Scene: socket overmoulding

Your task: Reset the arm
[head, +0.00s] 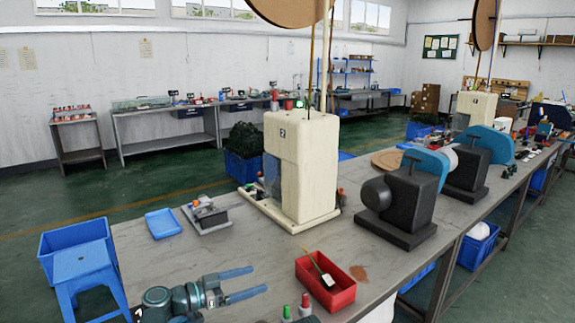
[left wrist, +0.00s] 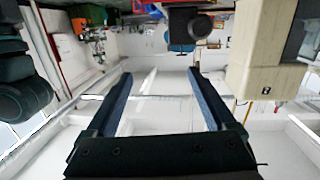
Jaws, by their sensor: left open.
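My left gripper (head: 259,279) reaches in from the lower left over the front of the grey workbench (head: 215,258) in the head view. Its two blue fingers are apart, with nothing between them. In the left wrist view the same gripper (left wrist: 160,73) shows both fingers spread and the space between them empty. My right gripper does not show in either view.
Right of my left gripper is a red bin (head: 325,291) with a brush-like tool. Behind stand a cream machine (head: 302,165), a black machine (head: 410,200), a small metal fixture (head: 207,215) and a blue tray (head: 163,223). A blue stool (head: 85,262) is at left.

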